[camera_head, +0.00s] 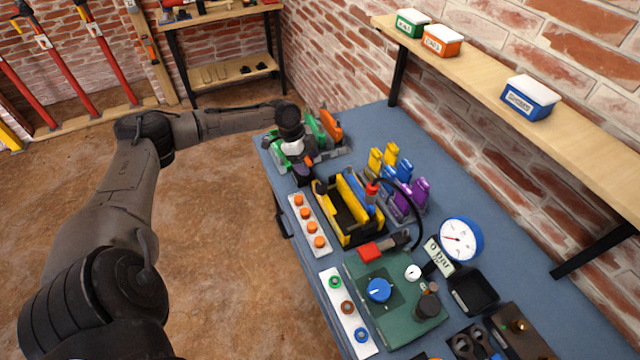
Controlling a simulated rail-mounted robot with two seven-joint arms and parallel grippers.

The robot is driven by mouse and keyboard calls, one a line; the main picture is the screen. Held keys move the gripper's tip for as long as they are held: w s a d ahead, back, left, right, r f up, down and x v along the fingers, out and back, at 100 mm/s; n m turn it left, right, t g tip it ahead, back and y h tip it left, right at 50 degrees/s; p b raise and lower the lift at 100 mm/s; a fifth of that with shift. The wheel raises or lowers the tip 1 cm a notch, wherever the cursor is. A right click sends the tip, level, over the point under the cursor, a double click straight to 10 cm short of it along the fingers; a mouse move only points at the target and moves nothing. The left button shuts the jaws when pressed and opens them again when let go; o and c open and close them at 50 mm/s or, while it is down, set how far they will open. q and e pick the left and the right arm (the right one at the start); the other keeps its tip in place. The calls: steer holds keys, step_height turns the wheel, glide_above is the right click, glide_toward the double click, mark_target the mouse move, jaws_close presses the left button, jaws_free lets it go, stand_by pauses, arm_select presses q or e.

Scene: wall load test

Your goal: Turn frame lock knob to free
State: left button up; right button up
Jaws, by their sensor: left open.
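A blue round knob (379,290) with a pale pointer mark sits on a dark square plate on top of the green box (365,268) on the blue bench. No label for a frame lock is readable, so I cannot tell for sure that it is the task's knob. My left gripper (303,178) is at the far left part of the bench, open, pointing down beside the green and orange clamp-like pieces (331,127). It is well apart from the blue knob. Its fingertips are small and dark, and what lies right below them is partly hidden. My right gripper does not show.
A yellow-black tool carrier (347,207) stands between my left gripper and the green box. Strips with orange buttons (305,213) and coloured rings (347,307) line the front edge. A dial gauge (461,239) stands behind. A wall shelf (570,117) overhangs the bench.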

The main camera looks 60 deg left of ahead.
mark_target(321, 186)
arm_select(q)
steer(key=x, duration=1)
steer(key=shift+d+f+b, duration=0.15)
steer(key=shift+b, duration=0.2)
steer(key=c, duration=0.9)
steer(key=shift+n+p, duration=0.3)
steer(key=shift+p, duration=0.3)
steer(key=n+y+p, duration=0.1)
steer(key=n+p, duration=0.3)
steer(key=p, duration=0.2)
steer(key=n+t+y+p, duration=0.1)
steer(key=n+y+p, duration=0.1)
steer(key=n+p, duration=0.3)
steer(key=n+y+p, duration=0.2)
steer(key=n+p, duration=0.2)
steer(key=p, duration=0.3)
steer(key=shift+d+r+n+t+p, duration=0.3)
steer(key=shift+n+p, duration=0.05)
steer(key=shift+n, duration=0.05)
steer(key=shift+w+f+n+g+y+p, duration=0.1)
steer(key=shift+n+g+y+p, duration=0.15)
steer(key=shift+n+p, duration=0.55)
steer(key=shift+f+n+g+y+p, duration=0.15)
steer(key=shift+n+y+p, duration=0.25)
steer(key=shift+n, duration=0.6)
